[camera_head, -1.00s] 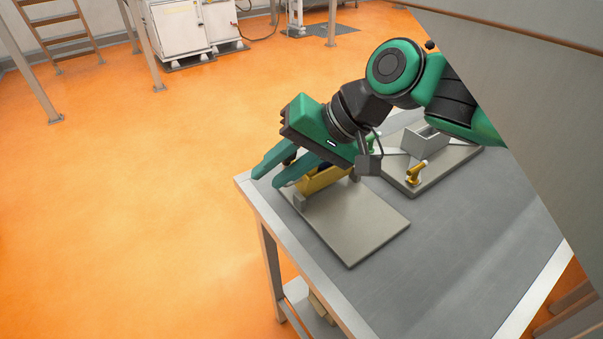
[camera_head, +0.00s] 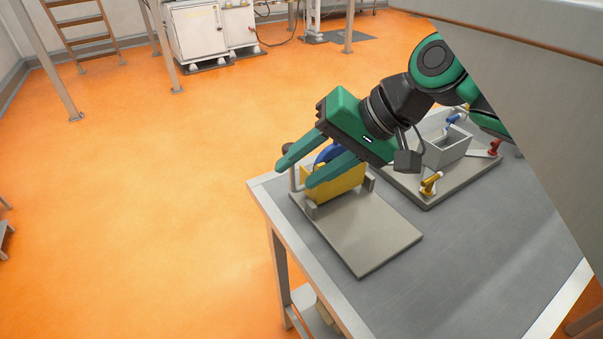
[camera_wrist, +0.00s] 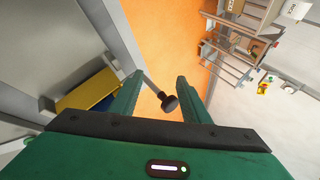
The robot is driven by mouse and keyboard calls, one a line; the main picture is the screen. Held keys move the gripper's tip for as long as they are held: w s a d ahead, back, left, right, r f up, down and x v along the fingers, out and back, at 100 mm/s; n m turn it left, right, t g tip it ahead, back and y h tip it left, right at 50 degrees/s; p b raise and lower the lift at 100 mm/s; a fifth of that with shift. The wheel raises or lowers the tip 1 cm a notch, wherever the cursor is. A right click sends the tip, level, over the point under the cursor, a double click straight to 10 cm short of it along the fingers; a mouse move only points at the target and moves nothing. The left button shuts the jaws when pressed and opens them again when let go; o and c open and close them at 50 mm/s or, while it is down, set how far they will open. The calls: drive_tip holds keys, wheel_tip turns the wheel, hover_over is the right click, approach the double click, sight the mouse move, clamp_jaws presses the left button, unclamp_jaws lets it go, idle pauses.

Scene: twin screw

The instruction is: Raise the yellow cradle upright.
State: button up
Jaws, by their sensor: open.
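The yellow cradle (camera_head: 338,184) stands at the back end of a flat grey plate, held between small grey posts, with a blue round part (camera_head: 327,154) in it. My green gripper (camera_head: 300,168) is open, its fingers above and in front of the cradle, partly hiding it. In the wrist view the cradle (camera_wrist: 88,93) lies left of the fingers. A grey lever with a dark round knob (camera_wrist: 168,102) shows between or just beyond my open fingers (camera_wrist: 160,90). I cannot tell whether any finger touches the lever.
The grey plate (camera_head: 362,235) lies on a metal table (camera_head: 455,250). Right behind it, a second plate holds a grey open box (camera_head: 447,150) and yellow, blue and red clamp-like handles. The table's front is clear. Orange floor lies to the left.

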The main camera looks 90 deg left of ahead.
drive_tip(key=w+d, duration=0.4)
drive_tip(key=w, duration=0.7)
drive_tip(key=shift+d, duration=0.15)
